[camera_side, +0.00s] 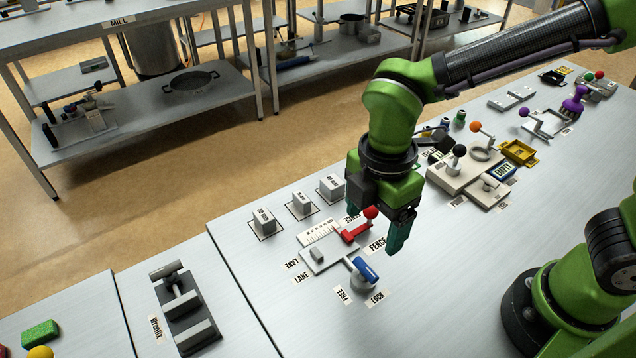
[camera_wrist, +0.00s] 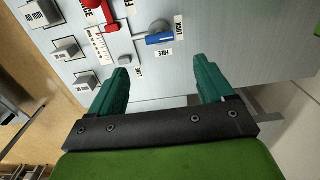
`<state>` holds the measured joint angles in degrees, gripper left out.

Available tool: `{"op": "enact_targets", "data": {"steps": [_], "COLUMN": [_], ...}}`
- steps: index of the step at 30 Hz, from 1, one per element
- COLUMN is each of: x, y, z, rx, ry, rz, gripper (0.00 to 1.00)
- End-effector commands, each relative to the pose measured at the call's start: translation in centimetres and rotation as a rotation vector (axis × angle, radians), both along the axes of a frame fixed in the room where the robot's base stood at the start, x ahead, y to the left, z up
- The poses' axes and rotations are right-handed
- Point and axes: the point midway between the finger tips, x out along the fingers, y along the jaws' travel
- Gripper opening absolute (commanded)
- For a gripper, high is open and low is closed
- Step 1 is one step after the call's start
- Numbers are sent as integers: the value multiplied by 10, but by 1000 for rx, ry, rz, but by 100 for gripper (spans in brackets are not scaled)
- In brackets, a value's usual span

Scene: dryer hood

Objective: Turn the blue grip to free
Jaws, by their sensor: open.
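The blue grip (camera_side: 366,270) sits on a round grey hub at the front of a fence fixture. In the wrist view the blue grip (camera_wrist: 159,40) lies crosswise, one end towards the LOCK label (camera_wrist: 179,27). The FREE label (camera_wrist: 168,53) is beside it. In the side view the FREE label (camera_side: 342,295) is left of the LOCK label (camera_side: 377,298). My gripper (camera_side: 375,228) is open and empty, above and behind the grip, not touching it. In the wrist view my gripper (camera_wrist: 165,63) has its fingertips spread, with the grip beyond them, between their lines.
A red lever with a red ball (camera_side: 371,212) stands close to the blue grip, by a scale plate (camera_side: 320,232). Several grey blocks (camera_side: 302,203) stand behind. A fixture with an orange ball (camera_side: 475,127) is farther right. The bench front is clear.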

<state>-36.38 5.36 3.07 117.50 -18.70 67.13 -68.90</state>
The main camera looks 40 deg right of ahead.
Motion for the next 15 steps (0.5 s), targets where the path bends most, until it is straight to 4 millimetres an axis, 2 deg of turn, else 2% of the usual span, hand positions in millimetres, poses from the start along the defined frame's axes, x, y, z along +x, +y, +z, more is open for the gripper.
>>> {"op": "enact_targets", "data": {"steps": [1, 9, 15], "x": [-1, -1, 0], "y": [-1, -1, 0], "z": [-13, -71, -101], "rx": [-5, -4, -1], "ry": [6, 5, 2], "rz": [0, -1, -3], "gripper": [81, 81, 81]}}
